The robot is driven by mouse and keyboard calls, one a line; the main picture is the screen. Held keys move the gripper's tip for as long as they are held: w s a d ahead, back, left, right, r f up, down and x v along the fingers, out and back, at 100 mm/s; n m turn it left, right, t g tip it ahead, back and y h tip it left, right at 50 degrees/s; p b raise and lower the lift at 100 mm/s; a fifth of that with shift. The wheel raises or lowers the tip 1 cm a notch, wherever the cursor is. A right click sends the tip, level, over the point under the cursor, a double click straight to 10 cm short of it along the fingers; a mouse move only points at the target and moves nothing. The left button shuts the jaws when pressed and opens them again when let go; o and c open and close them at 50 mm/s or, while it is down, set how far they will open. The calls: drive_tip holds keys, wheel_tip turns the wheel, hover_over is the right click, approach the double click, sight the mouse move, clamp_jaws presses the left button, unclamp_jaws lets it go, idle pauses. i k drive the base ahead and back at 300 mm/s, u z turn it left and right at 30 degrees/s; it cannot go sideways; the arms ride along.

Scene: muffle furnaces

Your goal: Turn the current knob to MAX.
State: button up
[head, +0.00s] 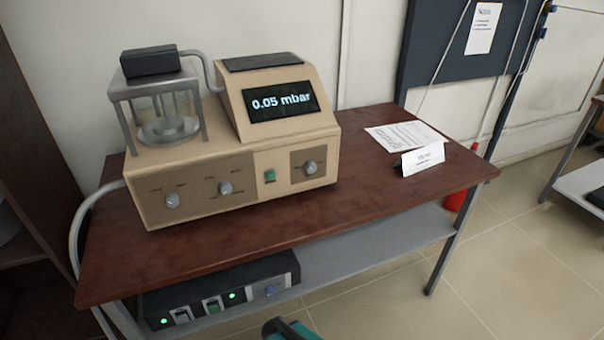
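A beige instrument (233,140) stands on the brown table, its display (281,101) reading "0.05 mbar". Its front carries three grey knobs: a left knob (172,201), a middle knob (225,188) and a right knob (310,168) on its own brown panel. A green switch (270,176) sits between the middle and right knobs. The labels are too small to read, so I cannot tell which knob is the current knob or its exact setting. A teal and black part of my arm shows at the bottom edge, below and apart from the instrument. My gripper's fingers are not in view.
The brown table (400,205) has clear room right of the instrument, before papers (405,136) and a folded white card (423,158). A glass chamber (165,110) stands on the instrument's left. A black unit (222,288) with green lights sits on the lower shelf.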

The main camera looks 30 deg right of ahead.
sight(311, 167)
drive_tip(key=z, duration=0.1)
drive_tip(key=k, duration=0.2)
drive_tip(key=u, duration=2.85)
drive_tip(key=k, duration=2.25)
drive_tip(key=u, duration=0.55)
